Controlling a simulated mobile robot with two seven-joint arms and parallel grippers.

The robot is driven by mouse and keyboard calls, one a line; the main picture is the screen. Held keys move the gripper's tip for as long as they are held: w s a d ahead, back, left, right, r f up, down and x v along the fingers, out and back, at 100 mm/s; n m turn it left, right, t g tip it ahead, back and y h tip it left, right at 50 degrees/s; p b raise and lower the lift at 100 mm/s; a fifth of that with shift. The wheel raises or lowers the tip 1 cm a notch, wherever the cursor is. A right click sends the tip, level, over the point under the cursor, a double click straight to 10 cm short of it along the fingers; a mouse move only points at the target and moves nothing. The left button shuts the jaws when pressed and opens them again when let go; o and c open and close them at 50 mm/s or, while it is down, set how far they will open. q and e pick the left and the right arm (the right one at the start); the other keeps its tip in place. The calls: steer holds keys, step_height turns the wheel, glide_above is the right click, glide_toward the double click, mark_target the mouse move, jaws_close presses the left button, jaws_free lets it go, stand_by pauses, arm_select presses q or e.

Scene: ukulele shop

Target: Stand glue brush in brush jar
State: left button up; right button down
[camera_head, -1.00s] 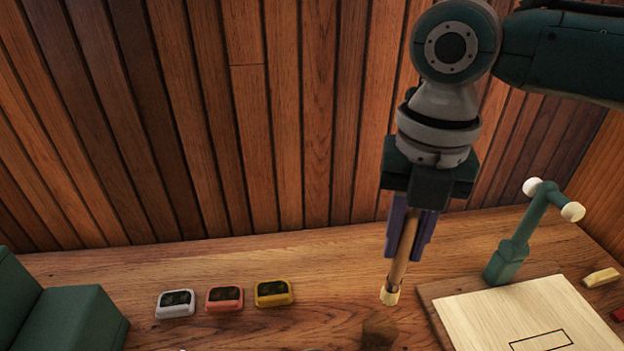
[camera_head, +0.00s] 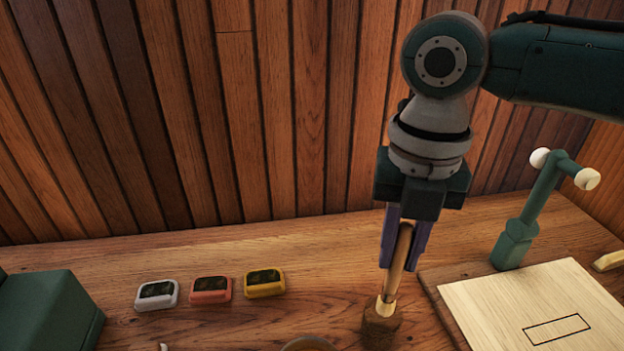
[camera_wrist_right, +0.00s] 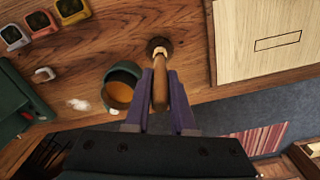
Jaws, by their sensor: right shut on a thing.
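My right gripper (camera_head: 402,240) is shut on the glue brush (camera_head: 399,262) and holds it by its wooden handle, pale end down and slightly tilted. The brush also shows in the right wrist view (camera_wrist_right: 160,82). At its lower end is a small, round brown thing with a dark top (camera_head: 382,324), which looks like the brush jar; it also shows in the right wrist view (camera_wrist_right: 159,41). The brush's pale end overlaps its top; I cannot tell how far inside it is. My left gripper is not in view.
A green-rimmed cup with amber contents (camera_wrist_right: 118,88) stands close left of the brush. White (camera_head: 157,294), red (camera_head: 211,290) and yellow (camera_head: 264,282) small devices lie further left. A pale board (camera_head: 490,300) and green stand (camera_head: 515,240) are to the right.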

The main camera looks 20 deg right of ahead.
mark_target(407, 225)
steer(key=shift+f+b, duration=1.4)
steer(key=shift+f, duration=0.95)
steer(key=c, duration=0.7)
jaws_free()
step_height(407, 225, up, 10)
